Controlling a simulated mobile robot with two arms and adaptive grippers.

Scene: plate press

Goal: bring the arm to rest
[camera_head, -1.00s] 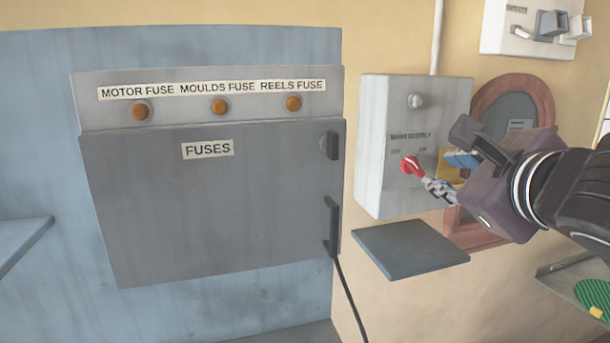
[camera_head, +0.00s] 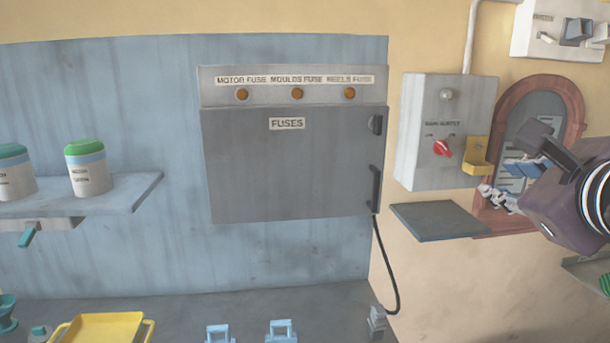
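My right gripper (camera_head: 514,180) is at the right, in front of a red-framed arched panel. Its two fingers are spread apart with nothing between them. The red main supply switch (camera_head: 442,148) is on the grey main supply box (camera_head: 415,140), to the left of my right gripper and clear of it. A yellow bracket (camera_head: 477,165) sits at the box's lower right edge. My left gripper is not in view.
A small dark shelf (camera_head: 440,220) juts out below the switch box. The closed grey fuse cabinet (camera_head: 290,170) is left of it. A yellow tray (camera_head: 105,328) is at the lower left.

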